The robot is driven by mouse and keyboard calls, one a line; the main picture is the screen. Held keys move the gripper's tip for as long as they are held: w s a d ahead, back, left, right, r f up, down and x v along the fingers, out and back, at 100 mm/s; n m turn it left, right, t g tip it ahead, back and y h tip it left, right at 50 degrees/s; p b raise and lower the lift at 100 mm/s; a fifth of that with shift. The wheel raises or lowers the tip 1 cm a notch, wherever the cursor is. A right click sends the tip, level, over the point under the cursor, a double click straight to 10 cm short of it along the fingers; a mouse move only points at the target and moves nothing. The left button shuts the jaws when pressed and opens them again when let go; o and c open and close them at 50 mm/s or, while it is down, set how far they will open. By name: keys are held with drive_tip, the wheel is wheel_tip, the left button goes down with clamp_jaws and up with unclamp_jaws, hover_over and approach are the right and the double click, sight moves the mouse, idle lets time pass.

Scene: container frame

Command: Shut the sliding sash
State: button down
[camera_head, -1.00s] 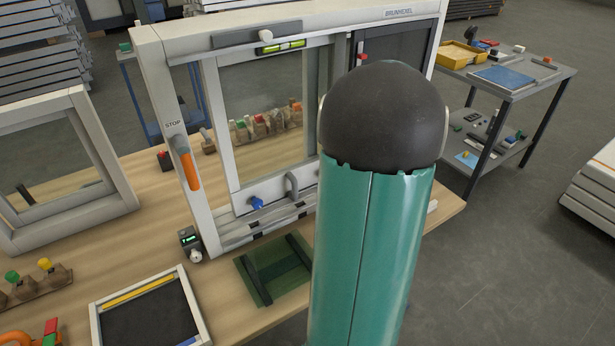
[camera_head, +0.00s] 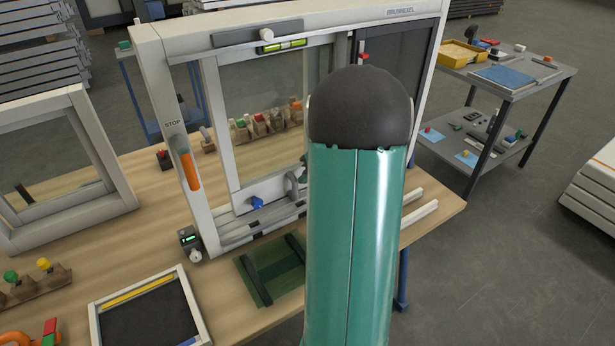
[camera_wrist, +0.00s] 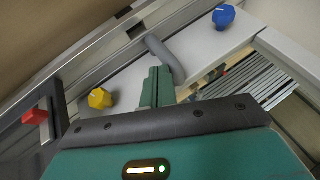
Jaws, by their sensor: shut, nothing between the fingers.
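The sliding sash (camera_head: 213,120) is a white-framed glass pane in the large white window frame (camera_head: 160,110). A gap shows between its left edge and the frame's left side, which is marked STOP. A blue knob (camera_head: 257,203) sits on its bottom rail and also shows in the wrist view (camera_wrist: 223,16). My arm hides the sash's right part in the head view. In the wrist view my gripper (camera_wrist: 158,78) is shut and empty, right beside the grey bar handle (camera_wrist: 165,55). I cannot tell whether they touch. A yellow knob (camera_wrist: 100,98) is left of the fingers.
A red knob (camera_wrist: 37,117) is on the dark part at left in the wrist view. An orange grip (camera_head: 188,170) is on the frame's left side. A small display box (camera_head: 188,238) and a green mat (camera_head: 270,272) lie in front. A tool cart (camera_head: 500,85) stands right.

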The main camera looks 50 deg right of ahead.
drive_tip(key=w+a, duration=0.2)
drive_tip(key=a, duration=0.5)
drive_tip(key=shift+a, duration=0.1)
drive_tip(key=shift+r, duration=0.1)
